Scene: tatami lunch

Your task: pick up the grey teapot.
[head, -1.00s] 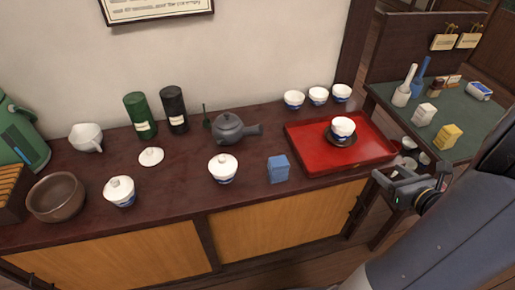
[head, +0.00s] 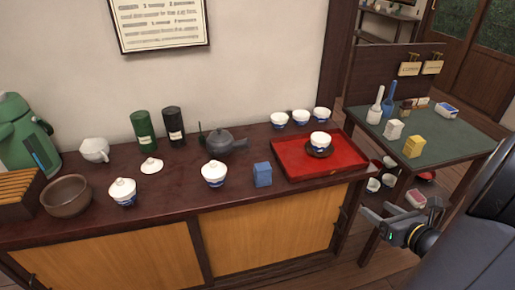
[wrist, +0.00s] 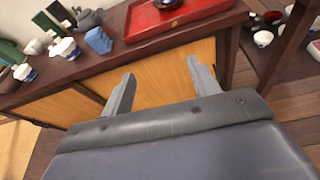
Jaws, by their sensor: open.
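The grey teapot (head: 221,142) stands on the dark wooden counter (head: 150,206), behind a lidded white-and-blue cup and left of the red tray. Its side handle points right. In the wrist view the teapot (wrist: 89,19) shows small at the top left, beyond the blue box. My gripper (head: 388,217) is at the right in the head view, in front of the counter's right end, well apart from the teapot. In the wrist view its two fingers (wrist: 158,82) are spread with nothing between them, facing the cabinet front.
A lidded cup (head: 214,174) and a blue box (head: 262,174) stand in front of the teapot. Green (head: 144,131) and black (head: 174,127) canisters stand behind it to the left. The red tray (head: 338,172) holds a cup on a saucer. A green-topped table (head: 440,136) is at the right.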

